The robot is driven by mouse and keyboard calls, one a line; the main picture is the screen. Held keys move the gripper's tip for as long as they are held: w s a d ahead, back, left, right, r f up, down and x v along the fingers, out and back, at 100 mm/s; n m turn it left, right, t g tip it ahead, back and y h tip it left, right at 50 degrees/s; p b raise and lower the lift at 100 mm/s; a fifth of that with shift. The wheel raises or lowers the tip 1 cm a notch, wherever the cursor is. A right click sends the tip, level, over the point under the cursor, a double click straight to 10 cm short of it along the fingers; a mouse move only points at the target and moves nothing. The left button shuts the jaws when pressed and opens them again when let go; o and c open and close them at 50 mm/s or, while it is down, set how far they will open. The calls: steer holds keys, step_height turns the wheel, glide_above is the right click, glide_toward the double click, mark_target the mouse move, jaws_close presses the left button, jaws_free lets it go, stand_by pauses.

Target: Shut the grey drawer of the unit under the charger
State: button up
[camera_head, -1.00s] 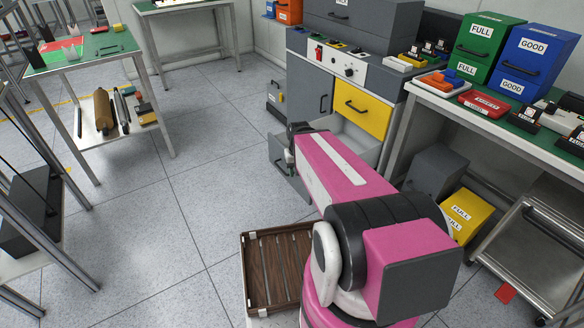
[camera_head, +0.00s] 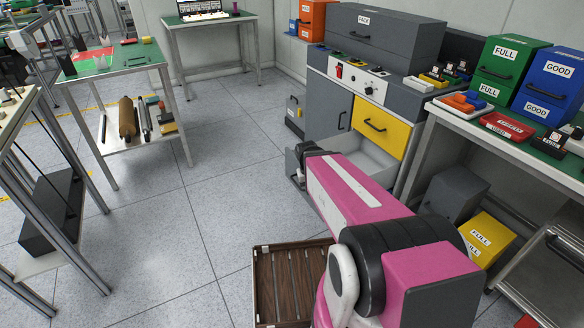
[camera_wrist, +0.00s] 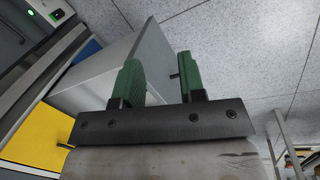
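The grey drawer (camera_head: 368,158) is pulled out below the yellow drawer (camera_head: 377,127) of the grey unit, and its pale inside shows. Its dark grey front panel (camera_head: 293,166) faces left, partly behind my arm. In the wrist view the drawer (camera_wrist: 102,72) is pale, with its front panel (camera_wrist: 156,52) along its right side. My gripper (camera_wrist: 160,62) has two green fingers spread apart, one on each side of the panel in the picture. A small dark piece, perhaps the handle, shows between them. I cannot tell whether they touch the panel. In the head view my gripper (camera_head: 308,150) is mostly hidden.
A control panel (camera_head: 357,82) with a red switch tops the unit; a grey door (camera_head: 328,108) is left of the yellow drawer. A wooden crate (camera_head: 262,290) is near my base. A bench with bins (camera_head: 500,75) stands right. The floor (camera_head: 200,210) left of the drawer is clear.

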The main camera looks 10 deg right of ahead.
steer(key=w+a+f+n+h, duration=0.2)
steer(key=w+a+f+h, duration=0.1)
steer(key=w+f+h, duration=0.55)
steer(key=n+t+h, duration=0.2)
steer(key=t+h, duration=0.2)
steer(key=t, duration=0.2)
glide_toward(296, 183)
steer(key=x, duration=1)
steer(key=shift+w+f, duration=0.1)
steer(key=shift+f, duration=0.2)
jaws_close()
